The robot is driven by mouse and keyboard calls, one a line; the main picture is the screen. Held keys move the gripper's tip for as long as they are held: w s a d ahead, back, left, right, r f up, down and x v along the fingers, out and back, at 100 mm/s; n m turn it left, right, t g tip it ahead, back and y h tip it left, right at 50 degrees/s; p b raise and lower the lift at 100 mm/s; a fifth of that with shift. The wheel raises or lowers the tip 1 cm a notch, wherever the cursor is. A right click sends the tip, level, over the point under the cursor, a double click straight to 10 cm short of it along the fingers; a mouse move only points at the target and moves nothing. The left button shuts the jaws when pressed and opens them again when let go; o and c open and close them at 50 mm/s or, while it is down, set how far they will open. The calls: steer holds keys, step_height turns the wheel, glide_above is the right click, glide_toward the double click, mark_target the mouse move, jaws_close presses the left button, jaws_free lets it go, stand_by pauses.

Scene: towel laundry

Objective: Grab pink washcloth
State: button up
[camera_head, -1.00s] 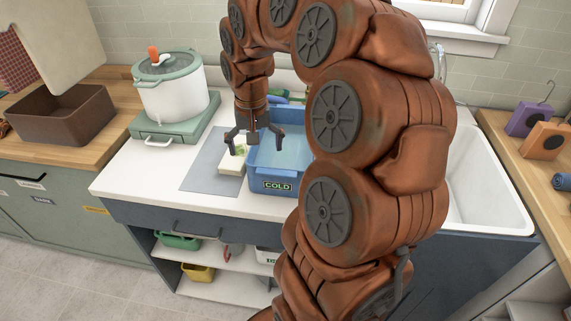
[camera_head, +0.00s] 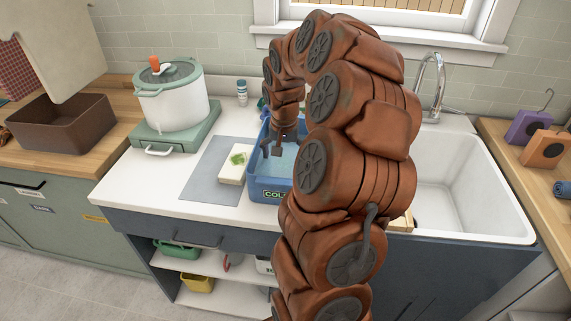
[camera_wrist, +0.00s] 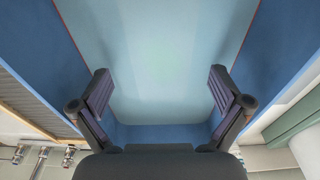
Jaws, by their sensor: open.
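I cannot make out a pink washcloth in either current view. My gripper (camera_head: 278,148) is open over the blue tub (camera_head: 273,194) labelled COLD and points down into it. In the wrist view, the two spread fingers of my gripper (camera_wrist: 160,76) have nothing between them. Below them are the tub's blue walls (camera_wrist: 278,62) and a pale blue, plain surface (camera_wrist: 160,45). My arm hides the right part of the tub in the head view.
A white block with a green patch (camera_head: 234,165) lies on a grey mat (camera_head: 206,170) left of the tub. A lidded pot (camera_head: 173,105) stands farther left on a green base. The sink (camera_head: 455,190) is at right. A red-checked cloth (camera_head: 14,68) hangs far left.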

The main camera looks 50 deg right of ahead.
mark_target(285, 163)
steer(key=shift+w+d+f+p, duration=0.1)
steer(key=shift+f+p, duration=0.1)
steer(key=shift+f, duration=0.55)
steer(key=shift+w+d+f+p, duration=0.1)
steer(key=shift+f+p, duration=0.05)
steer(key=shift+f, duration=0.6)
steer(key=shift+c, duration=0.3)
steer(key=c, duration=1.3)
